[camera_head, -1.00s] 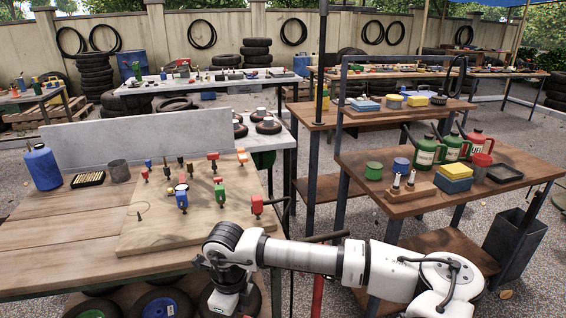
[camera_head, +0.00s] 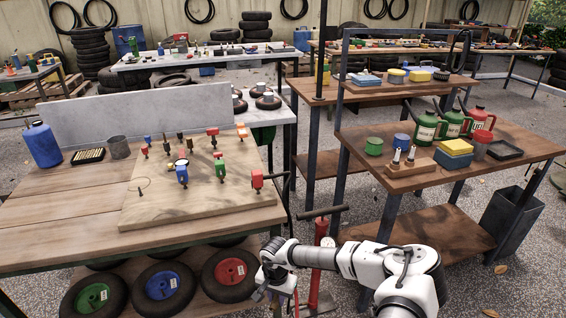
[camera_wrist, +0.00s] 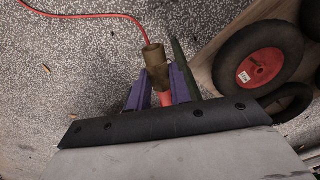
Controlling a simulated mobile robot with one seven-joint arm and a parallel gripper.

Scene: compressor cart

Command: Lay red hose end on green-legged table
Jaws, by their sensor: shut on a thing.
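My gripper (camera_head: 270,292) is low, beside the right front corner of the wooden worktable (camera_head: 60,222), whose front frame looks dark green. In the wrist view, the purple fingers of my gripper (camera_wrist: 157,92) are shut on the red hose end (camera_wrist: 153,56), which has a brass-coloured fitting. The red hose (camera_wrist: 95,14) runs from the fitting to the upper left. A dark green bar (camera_wrist: 185,66), perhaps a table leg, stands close to the fingers. In the head view the hose end is too small to make out.
A pegged board (camera_head: 190,205) with coloured clamps covers the table's right part. Bare wood lies at left, before a blue bottle (camera_head: 41,145). Small wheels (camera_head: 230,272) sit beneath. A red pump (camera_head: 322,235) stands to the right, before another table (camera_head: 500,160) with cans.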

